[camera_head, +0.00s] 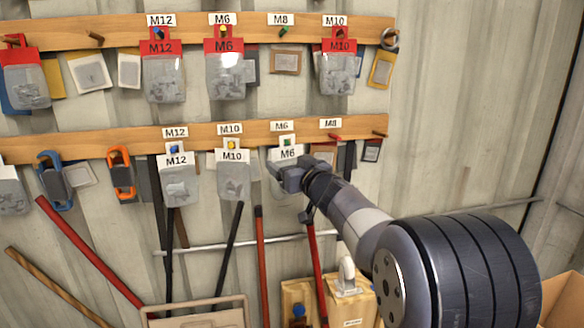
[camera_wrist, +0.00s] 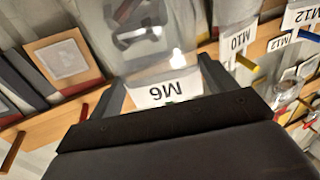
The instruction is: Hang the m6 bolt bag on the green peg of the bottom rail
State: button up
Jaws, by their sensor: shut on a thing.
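The M6 bolt bag has a white card (camera_head: 288,153) reading M6 and a clear pouch. In the head view it is at the bottom rail (camera_head: 105,144), under the M6 label. The green peg (camera_head: 287,141) shows at the card's top, seemingly through its hole. My gripper (camera_head: 279,169) is shut on the bag just below the card and hides most of the pouch. In the wrist view the card (camera_wrist: 166,92) appears upside down between my fingers (camera_wrist: 160,86), with a bit of green at its edge. Contact depth on the peg cannot be told.
White-card M10 (camera_head: 233,156) and M12 (camera_head: 176,161) bags hang left of it on the bottom rail. A red peg (camera_head: 334,137) is to its right. Red-card bags hang on the top rail (camera_head: 120,30). Long-handled tools stand below.

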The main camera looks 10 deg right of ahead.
jog(key=shift+w, duration=1.05)
jog(key=shift+w+f+p, duration=0.2)
jog(key=shift+w+p, duration=0.25)
jog(key=shift+p, duration=0.1)
jog(key=o, duration=1)
jog(key=shift+f, duration=0.1)
jog(key=b+v, duration=0.1)
jog(key=v, duration=0.9)
jog(key=shift+s+b, duration=0.3)
jog(key=shift+s, duration=0.1)
